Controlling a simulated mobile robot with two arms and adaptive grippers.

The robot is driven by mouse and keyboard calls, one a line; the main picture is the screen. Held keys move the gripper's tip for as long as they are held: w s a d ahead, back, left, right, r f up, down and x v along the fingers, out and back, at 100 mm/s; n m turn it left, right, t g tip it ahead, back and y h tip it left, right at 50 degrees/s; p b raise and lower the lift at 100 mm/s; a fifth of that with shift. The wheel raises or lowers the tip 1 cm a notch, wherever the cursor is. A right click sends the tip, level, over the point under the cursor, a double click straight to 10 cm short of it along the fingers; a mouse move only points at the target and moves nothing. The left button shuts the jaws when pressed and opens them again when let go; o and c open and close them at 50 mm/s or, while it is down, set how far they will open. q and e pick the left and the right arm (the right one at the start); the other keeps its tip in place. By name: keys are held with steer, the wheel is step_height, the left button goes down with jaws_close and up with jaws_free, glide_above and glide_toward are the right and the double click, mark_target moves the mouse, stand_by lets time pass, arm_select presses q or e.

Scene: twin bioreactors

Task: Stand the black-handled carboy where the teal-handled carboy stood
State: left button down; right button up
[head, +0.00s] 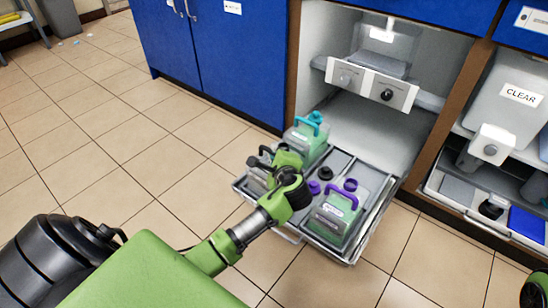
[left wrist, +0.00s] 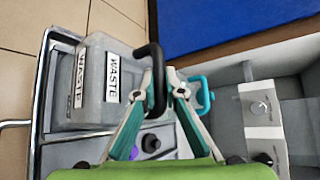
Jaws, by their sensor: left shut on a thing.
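The black-handled carboy (head: 256,178) is a translucent grey jug at the left end of the pulled-out tray, partly hidden by my arm. In the left wrist view the carboy (left wrist: 108,82) shows WASTE labels and its black handle lies between my fingers. My left gripper (head: 273,160) is shut on that handle; it also shows in the left wrist view (left wrist: 161,80). Whether the carboy's base touches the tray is unclear. The teal-handled carboy (head: 303,143) stands at the tray's back, next to the cabinet; its teal handle (left wrist: 204,96) shows beyond my fingers. My right gripper is not in view.
A purple-handled carboy (head: 336,218) stands at the tray's front right. Loose dark and purple caps lie mid-tray. The tray (head: 350,258) has a raised rim. Behind it is an open bay with a bioreactor unit (head: 372,80).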

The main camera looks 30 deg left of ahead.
arm_select(q)
steer(key=c, duration=2.1)
jaws_free()
steer(key=shift+c, duration=0.2)
steer(key=shift+d, duration=0.1)
